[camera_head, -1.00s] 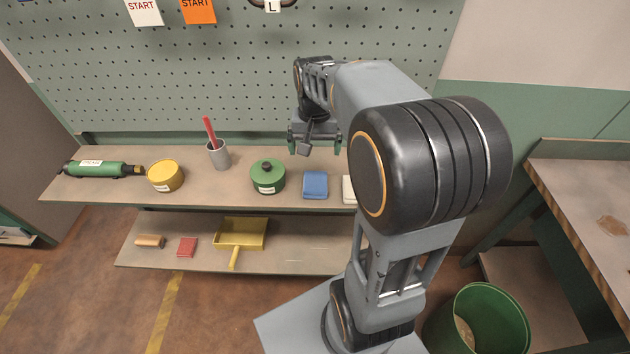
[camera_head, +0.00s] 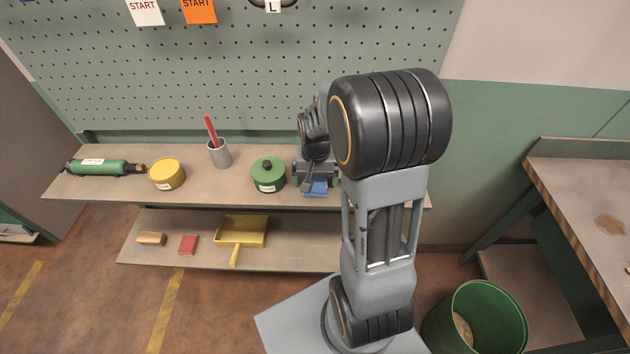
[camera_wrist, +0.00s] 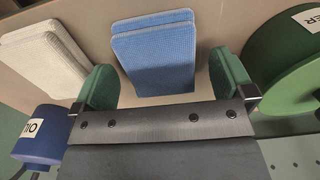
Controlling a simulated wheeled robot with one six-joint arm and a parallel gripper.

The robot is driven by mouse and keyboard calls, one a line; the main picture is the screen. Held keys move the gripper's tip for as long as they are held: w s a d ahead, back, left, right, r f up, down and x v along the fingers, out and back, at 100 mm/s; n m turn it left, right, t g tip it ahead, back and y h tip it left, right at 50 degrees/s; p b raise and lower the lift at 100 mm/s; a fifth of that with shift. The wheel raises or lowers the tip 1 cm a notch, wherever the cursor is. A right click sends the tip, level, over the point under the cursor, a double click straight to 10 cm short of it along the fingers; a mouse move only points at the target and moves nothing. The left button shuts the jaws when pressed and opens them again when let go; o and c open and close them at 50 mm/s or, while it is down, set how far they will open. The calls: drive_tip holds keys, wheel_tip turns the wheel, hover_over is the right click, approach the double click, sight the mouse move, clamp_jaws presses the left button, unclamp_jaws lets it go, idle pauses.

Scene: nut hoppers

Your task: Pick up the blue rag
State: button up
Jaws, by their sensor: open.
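The blue rag (camera_head: 316,188) is a folded, textured cloth on the upper shelf, just right of the green round tin (camera_head: 268,175). In the head view my gripper (camera_head: 316,182) is over it and hides most of it. In the wrist view the blue rag (camera_wrist: 155,52) lies ahead of and between the two green fingers of my gripper (camera_wrist: 163,85). The fingers are spread apart with nothing held between them. I cannot tell the exact height of the fingers above the rag.
A pale folded cloth (camera_wrist: 43,58) and a blue container labelled OIL (camera_wrist: 42,135) flank the rag on one side in the wrist view; the green tin (camera_wrist: 290,60) is close on the other. A yellow tin (camera_head: 167,174) and grey cup (camera_head: 219,153) stand farther left.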

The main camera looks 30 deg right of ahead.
drive_tip(key=shift+f, duration=0.5)
drive_tip(key=shift+c, duration=0.4)
drive_tip(key=c, duration=0.9)
